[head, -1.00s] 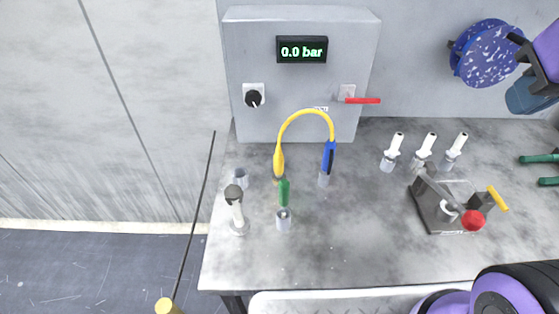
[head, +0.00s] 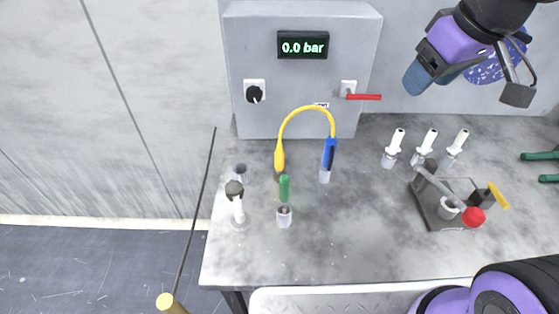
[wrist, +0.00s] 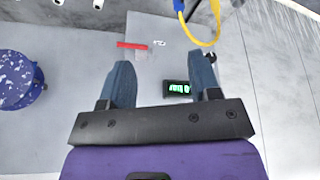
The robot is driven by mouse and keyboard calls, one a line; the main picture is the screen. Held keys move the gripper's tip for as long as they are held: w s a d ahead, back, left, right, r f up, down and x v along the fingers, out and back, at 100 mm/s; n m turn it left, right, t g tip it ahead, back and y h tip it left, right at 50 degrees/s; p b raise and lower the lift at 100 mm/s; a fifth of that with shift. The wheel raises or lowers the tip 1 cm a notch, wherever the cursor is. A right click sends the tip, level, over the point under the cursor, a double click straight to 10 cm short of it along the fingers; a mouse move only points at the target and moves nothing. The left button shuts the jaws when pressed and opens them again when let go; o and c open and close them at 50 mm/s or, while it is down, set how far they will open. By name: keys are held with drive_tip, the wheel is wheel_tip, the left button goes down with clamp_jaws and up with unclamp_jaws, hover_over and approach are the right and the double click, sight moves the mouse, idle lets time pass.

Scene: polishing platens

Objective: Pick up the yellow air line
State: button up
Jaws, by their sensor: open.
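The yellow air line (head: 279,157) arches over the bench in front of the grey control box (head: 262,50). Its left end is a yellow sleeve pointing down, and its right end has a blue body (head: 329,155) with a dark lever. My gripper (head: 432,76) is open and empty, high at the upper right, well right of the air line and apart from it. In the wrist view my gripper (wrist: 162,80) has its two blue fingers spread. The air line (wrist: 216,30) shows there at the top, right of centre, beyond the fingers.
A green piece (head: 284,188), a metal cup (head: 284,216) and a white nozzle (head: 238,210) stand near the air line. Several white-topped fittings stand at right, behind a clamp fixture (head: 430,208) with a red knob. A red lever (head: 364,97) sticks out from the box. The bench (head: 330,250) front is clear.

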drive_tip(key=w+a+f+n+g+y, duration=0.2)
drive_tip(key=w+a+f+n, duration=0.3)
drive_tip(key=w+a+f, duration=0.35)
drive_tip(key=n+g, duration=0.1)
drive_tip(key=n, duration=0.3)
approach(282, 149)
drive_tip(key=shift+y, duration=0.3)
drive_tip(key=x, duration=0.5)
drive_tip(key=shift+s+d+f, duration=0.2)
drive_tip(key=shift+d+f, duration=0.1)
drive_tip(key=shift+f, duration=0.15)
drive_tip(key=shift+x, duration=2.65)
drive_tip(key=shift+w+a+r, duration=0.1)
drive_tip(key=shift+w+a, duration=0.05)
drive_tip(key=shift+w, duration=0.05)
drive_tip(key=shift+c, duration=0.2)
drive_tip(key=c, duration=1)
